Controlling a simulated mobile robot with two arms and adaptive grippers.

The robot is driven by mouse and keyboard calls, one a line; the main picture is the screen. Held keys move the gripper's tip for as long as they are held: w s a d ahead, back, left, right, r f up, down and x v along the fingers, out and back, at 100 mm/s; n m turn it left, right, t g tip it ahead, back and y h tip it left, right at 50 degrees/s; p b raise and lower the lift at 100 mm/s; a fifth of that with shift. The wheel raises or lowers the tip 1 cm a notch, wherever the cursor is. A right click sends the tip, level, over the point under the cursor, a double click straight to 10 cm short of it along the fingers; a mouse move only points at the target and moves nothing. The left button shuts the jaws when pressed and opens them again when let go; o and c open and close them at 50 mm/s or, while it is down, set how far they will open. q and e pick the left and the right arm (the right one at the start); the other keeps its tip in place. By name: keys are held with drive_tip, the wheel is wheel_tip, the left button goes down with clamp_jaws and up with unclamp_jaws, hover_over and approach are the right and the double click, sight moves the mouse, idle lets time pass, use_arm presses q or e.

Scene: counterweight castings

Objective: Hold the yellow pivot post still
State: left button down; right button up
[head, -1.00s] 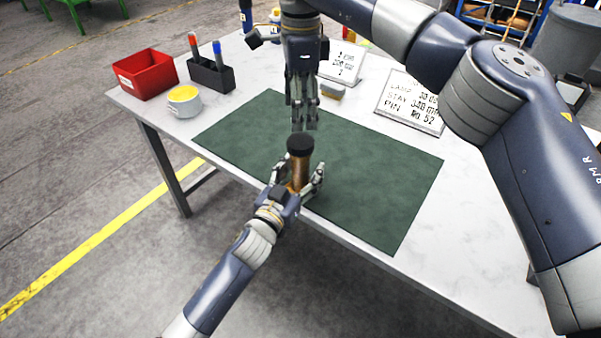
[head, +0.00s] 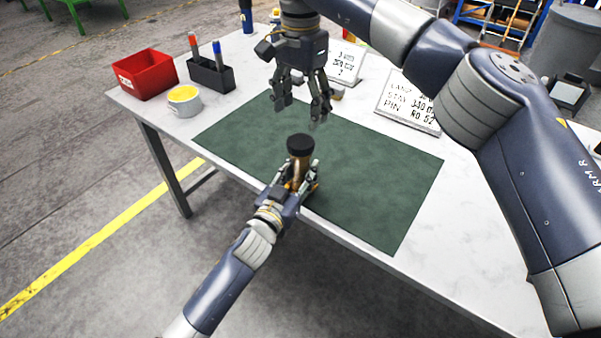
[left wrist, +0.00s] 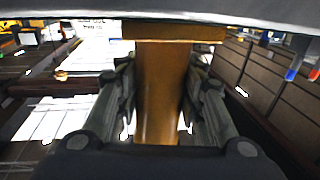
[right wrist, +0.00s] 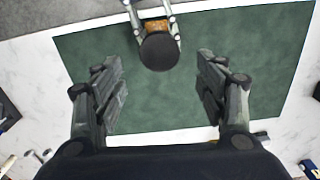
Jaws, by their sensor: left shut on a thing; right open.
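The yellow-brown pivot post (head: 298,174) stands upright at the front edge of the green mat (head: 375,190), with a black round cap (head: 300,145) on top. My left gripper (head: 300,178) is shut on the post below the cap. In the left wrist view the post (left wrist: 160,90) fills the space between the fingers (left wrist: 158,105). My right gripper (head: 302,112) is open and empty, above and behind the cap. In the right wrist view the cap (right wrist: 160,52) lies ahead of the open fingers (right wrist: 165,92), apart from them. The post's foot is partly hidden by my left gripper.
A red bin (head: 147,74), a dark pen holder (head: 211,75) and a pot with yellow contents (head: 184,101) stand at the back left of the white table. A printed sign (head: 408,103) stands at the back right. Most of the mat is clear.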

sight(301, 141)
drive_tip(key=shift+n, duration=0.4)
drive_tip(key=shift+f, duration=0.1)
drive_tip(key=shift+f, duration=3.95)
drive_tip(key=shift+c, duration=0.2)
